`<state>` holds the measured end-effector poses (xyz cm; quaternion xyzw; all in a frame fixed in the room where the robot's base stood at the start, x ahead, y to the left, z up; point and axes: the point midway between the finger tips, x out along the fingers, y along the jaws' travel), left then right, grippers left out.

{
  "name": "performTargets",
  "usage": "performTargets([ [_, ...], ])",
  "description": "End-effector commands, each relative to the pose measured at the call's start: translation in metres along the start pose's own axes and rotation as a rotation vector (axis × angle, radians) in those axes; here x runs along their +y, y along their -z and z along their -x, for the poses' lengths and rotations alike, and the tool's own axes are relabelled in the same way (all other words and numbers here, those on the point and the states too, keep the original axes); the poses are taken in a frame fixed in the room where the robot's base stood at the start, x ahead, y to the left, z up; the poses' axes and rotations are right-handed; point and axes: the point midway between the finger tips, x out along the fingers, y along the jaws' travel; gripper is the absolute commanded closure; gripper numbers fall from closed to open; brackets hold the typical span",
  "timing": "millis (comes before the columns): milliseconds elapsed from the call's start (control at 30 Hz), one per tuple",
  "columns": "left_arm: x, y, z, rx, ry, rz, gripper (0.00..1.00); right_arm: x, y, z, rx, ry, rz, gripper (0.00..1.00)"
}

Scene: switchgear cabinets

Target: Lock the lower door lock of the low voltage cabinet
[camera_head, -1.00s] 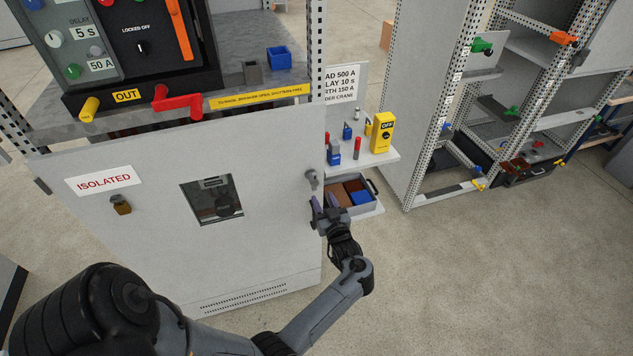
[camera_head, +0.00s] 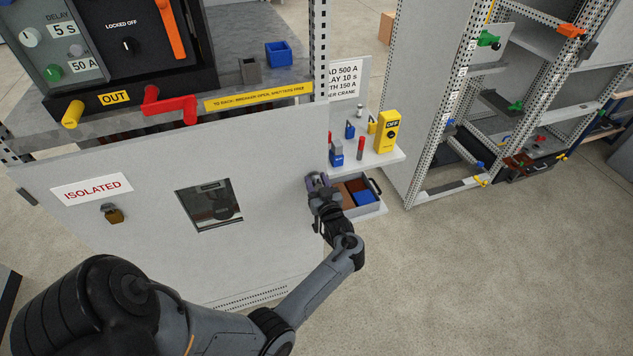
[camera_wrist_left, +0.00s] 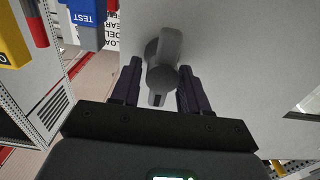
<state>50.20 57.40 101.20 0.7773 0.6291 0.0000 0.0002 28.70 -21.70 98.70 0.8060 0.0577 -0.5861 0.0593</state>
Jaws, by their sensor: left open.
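A pale grey cabinet door (camera_head: 120,235) fills the left of the head view and looks closed. A grey lock knob (camera_wrist_left: 163,68) stands out from the door face, between the two dark fingers of my left gripper (camera_wrist_left: 157,88) in the left wrist view. The fingers are open, one on each side of the knob, and a gap shows on both sides. In the head view my left gripper (camera_head: 318,182) is at the door's right edge and covers the knob. My right gripper is not in view.
The door carries an ISOLATED sign (camera_head: 92,189), a padlock (camera_head: 112,213) and a small window (camera_head: 210,204). Right of it are a shelf with a yellow box (camera_head: 387,131) and an open drawer (camera_head: 372,208). A perforated rack (camera_head: 470,110) stands farther right. The floor in front is clear.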

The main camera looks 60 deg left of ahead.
Motion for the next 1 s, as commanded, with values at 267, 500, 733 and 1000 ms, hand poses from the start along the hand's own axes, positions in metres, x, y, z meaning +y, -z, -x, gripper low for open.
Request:
performTargets([
  [267, 0.000, 0.000, 0.000, 0.000, 0.000, 0.000, 0.88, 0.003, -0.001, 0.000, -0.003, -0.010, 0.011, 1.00],
  [500, 0.000, 0.000, 0.000, 0.000, 0.000, -0.002, 1.00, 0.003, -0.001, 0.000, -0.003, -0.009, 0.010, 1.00],
  [733, 0.001, 0.001, 0.000, 0.000, 0.000, -0.051, 1.00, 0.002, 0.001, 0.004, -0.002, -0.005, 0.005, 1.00],
  [1000, 0.003, 0.002, 0.000, -0.001, 0.001, -0.223, 1.00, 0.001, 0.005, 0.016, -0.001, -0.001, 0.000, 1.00],
])
